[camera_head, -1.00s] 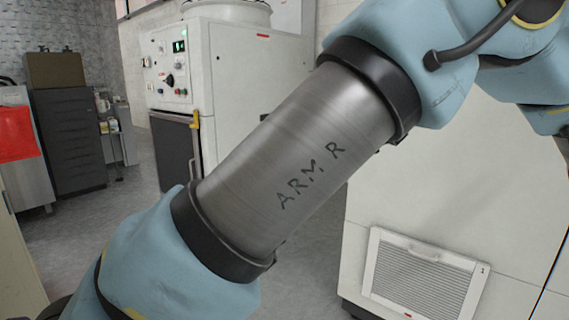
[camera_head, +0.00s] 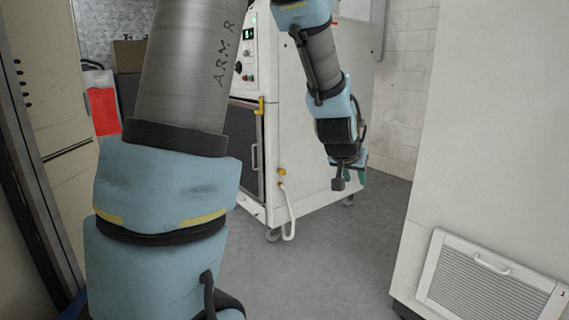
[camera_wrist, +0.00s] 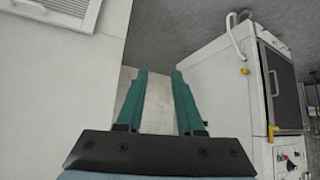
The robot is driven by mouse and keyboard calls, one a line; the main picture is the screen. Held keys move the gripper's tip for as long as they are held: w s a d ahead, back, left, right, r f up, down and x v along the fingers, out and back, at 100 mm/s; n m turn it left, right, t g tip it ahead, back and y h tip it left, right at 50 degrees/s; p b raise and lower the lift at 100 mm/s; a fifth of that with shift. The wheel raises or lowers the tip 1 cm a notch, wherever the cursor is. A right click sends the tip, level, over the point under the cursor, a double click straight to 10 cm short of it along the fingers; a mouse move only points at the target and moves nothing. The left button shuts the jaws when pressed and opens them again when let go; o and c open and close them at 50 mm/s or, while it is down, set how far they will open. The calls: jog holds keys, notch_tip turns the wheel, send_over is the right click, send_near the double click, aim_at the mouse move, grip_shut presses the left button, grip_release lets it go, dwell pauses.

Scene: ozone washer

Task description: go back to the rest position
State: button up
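My arm crosses the left and middle of the head view, bending over at the top and hanging down again. My gripper (camera_head: 350,182) hangs at its end in front of the white washer cabinet, clear of the floor. In the wrist view my gripper (camera_wrist: 160,102) shows two green fingers standing apart with nothing between them. It is open and empty and touches nothing that I can see. The fingertips are small and partly hidden in the head view.
The white washer cabinet (camera_head: 316,120) with a control panel and dark door stands behind the arm. A large white unit with a louvred vent (camera_head: 490,284) is at the right. Beige cabinets (camera_head: 50,110) are close at the left. The grey floor (camera_head: 330,255) between is clear.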

jog(key=s+a+f+n+g+y, duration=0.25)
jog(key=s+a, duration=0.55)
jog(key=a, duration=0.5)
jog(key=s+a+f+n+g+y, duration=0.3)
jog(key=s+a, duration=0.4)
jog(key=a, duration=0.6)
notch_tip(320, 180, up, 22)
jog(key=h+p, duration=0.1)
jog(key=p, duration=2.1)
jog(key=shift+w+d+p, duration=0.15)
jog(key=shift+p, duration=0.25)
jog(key=shift+m, duration=0.25)
